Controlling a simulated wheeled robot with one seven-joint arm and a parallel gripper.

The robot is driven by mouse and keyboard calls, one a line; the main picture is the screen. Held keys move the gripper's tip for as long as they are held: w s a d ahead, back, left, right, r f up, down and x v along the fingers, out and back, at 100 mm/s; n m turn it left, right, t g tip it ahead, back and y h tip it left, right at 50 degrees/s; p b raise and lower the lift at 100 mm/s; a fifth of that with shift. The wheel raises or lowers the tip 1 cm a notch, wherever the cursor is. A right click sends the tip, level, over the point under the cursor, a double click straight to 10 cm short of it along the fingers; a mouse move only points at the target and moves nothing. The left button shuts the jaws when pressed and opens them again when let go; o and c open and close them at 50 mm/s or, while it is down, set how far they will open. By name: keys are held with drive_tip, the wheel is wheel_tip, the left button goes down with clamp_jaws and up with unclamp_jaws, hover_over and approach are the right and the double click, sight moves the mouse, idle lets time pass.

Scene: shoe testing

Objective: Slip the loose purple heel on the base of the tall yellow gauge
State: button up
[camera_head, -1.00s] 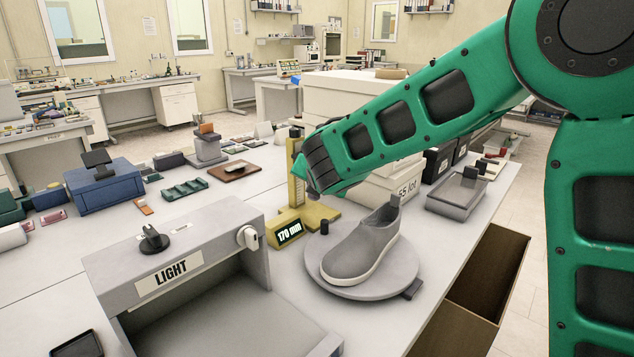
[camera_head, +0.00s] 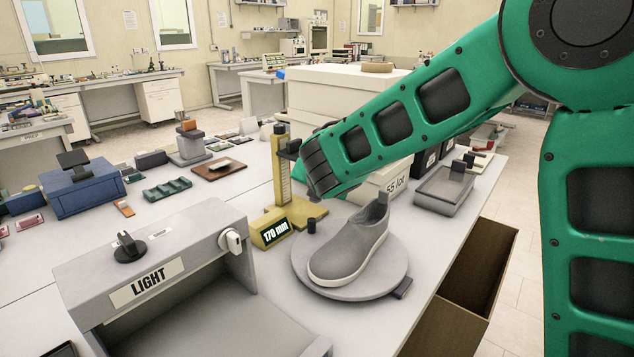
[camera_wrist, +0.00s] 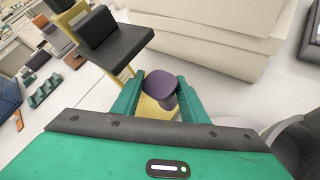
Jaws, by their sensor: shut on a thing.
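The tall yellow gauge (camera_head: 281,172) stands on the bench behind the turntable, with a yellow base (camera_head: 300,209) and a front block reading 170 mm (camera_head: 270,229). In the wrist view, its dark arm block (camera_wrist: 120,42) is at upper left and part of its yellow base (camera_wrist: 150,108) shows below the fingers. My gripper (camera_wrist: 160,92) is shut on the purple heel (camera_wrist: 160,84), which sits between the green fingertips over the yellow base. Whether the heel touches the base I cannot tell. In the head view my arm hides the heel.
A grey shoe (camera_head: 352,246) stands on a round turntable (camera_head: 392,268) right of the gauge. A grey LIGHT box (camera_head: 190,253) is at front left. White lot boxes (camera_head: 385,183) stand behind my wrist. A grey tray (camera_head: 440,200) is at right.

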drive_tip(key=shift+f, duration=2.65)
drive_tip(key=shift+w+a, duration=0.7)
drive_tip(key=shift+f, duration=0.15)
drive_tip(key=o, duration=1.3)
drive_tip(key=shift+s, duration=0.1)
